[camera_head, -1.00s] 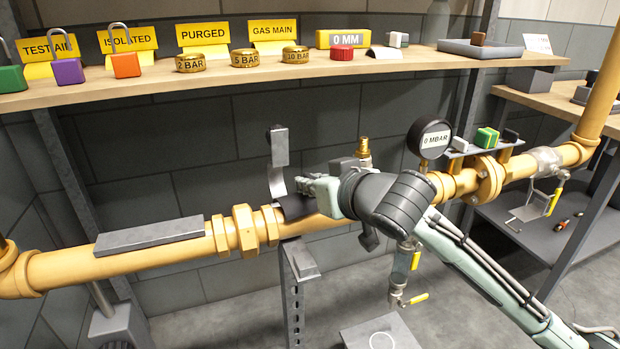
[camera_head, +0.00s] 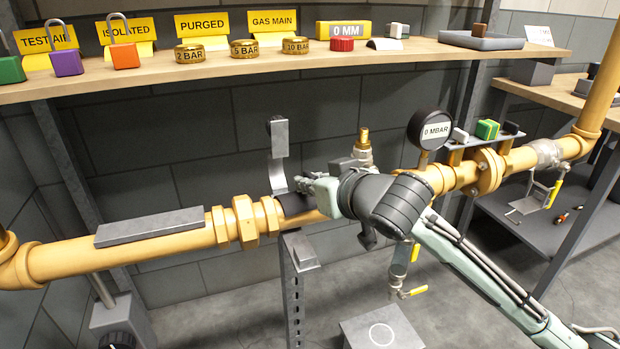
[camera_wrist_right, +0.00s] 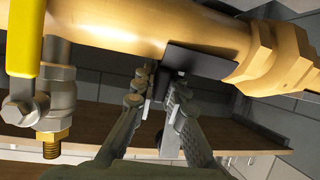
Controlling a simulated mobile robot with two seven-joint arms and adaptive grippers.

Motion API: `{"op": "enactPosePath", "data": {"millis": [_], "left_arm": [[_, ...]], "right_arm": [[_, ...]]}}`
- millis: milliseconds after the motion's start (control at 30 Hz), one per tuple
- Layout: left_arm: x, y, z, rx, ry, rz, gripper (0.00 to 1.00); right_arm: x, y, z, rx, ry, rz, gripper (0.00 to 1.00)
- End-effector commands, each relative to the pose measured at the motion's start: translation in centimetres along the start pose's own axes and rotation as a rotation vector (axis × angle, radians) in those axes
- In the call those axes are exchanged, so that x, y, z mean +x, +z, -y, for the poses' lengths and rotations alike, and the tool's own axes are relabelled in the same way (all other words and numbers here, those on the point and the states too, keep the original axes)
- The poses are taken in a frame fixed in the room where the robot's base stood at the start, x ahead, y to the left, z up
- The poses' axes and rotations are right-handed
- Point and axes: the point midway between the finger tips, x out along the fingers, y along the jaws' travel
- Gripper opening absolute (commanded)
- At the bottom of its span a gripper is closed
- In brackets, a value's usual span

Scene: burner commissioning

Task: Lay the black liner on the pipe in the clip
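The black liner (camera_head: 294,204) is a dark curved sheet against the top of the yellow pipe (camera_head: 165,249), just right of the brass-coloured union. In the right wrist view the liner (camera_wrist_right: 207,61) lies across the pipe, close against it. The grey metal clip (camera_head: 279,150) stands open, its curved strap rising behind the pipe at the liner. My right gripper (camera_head: 308,188) is at the liner's right end. In the wrist view its fingers (camera_wrist_right: 161,82) are close together with a dark edge of the liner between them. My left gripper is out of view.
A grey flat bar (camera_head: 151,228) lies on the pipe at left. A brass-topped fitting (camera_head: 363,146) and a gauge (camera_head: 430,130) stand near my right arm. A post (camera_head: 292,285) is below the clip. The shelf (camera_head: 240,68) above holds locks, signs and rings.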

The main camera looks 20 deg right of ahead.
Motion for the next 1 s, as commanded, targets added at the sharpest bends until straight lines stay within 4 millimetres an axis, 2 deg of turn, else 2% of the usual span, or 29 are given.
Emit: {"op": "enactPosePath", "data": {"millis": [33,133,500,1000], "left_arm": [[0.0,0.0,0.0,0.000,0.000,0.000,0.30],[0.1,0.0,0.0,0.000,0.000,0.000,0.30],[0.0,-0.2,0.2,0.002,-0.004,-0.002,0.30],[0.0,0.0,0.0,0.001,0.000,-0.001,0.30]], "right_arm": [[0.0,0.1,0.0,0.000,0.000,0.001,0.20],[0.0,0.0,0.0,0.000,0.000,-0.002,0.33],[-0.2,-0.7,0.0,-0.001,0.000,-0.008,0.33],[-3.5,-8.5,0.0,0.000,0.000,-0.010,0.33]]}}
